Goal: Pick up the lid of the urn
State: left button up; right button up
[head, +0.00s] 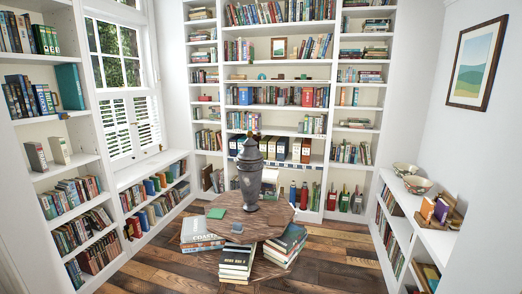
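A dark grey urn (249,190) stands upright on a small round wooden table (262,232) in the middle of the room. Its domed lid (249,152) sits on top and tapers up to a small tip. The tip overlaps the shelf and books behind it, so its exact shape is hard to tell. Neither of my grippers shows in the head view.
Book stacks (236,262) surround the table's lower part. Bookshelves line the walls. Two bowls (417,184) stand on the right shelf. Plank floor is clear at front right.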

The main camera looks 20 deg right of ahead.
aim_at(250, 152)
jog(key=i+z, duration=0.3)
jog(key=i, duration=0.15)
jog(key=i+z, duration=0.3)
jog(key=i, duration=0.15)
jog(key=i+j+z, duration=0.1)
jog(key=i+z, duration=0.25)
jog(key=i, duration=0.35)
jog(key=i+u, duration=0.1)
jog(key=u, duration=0.45)
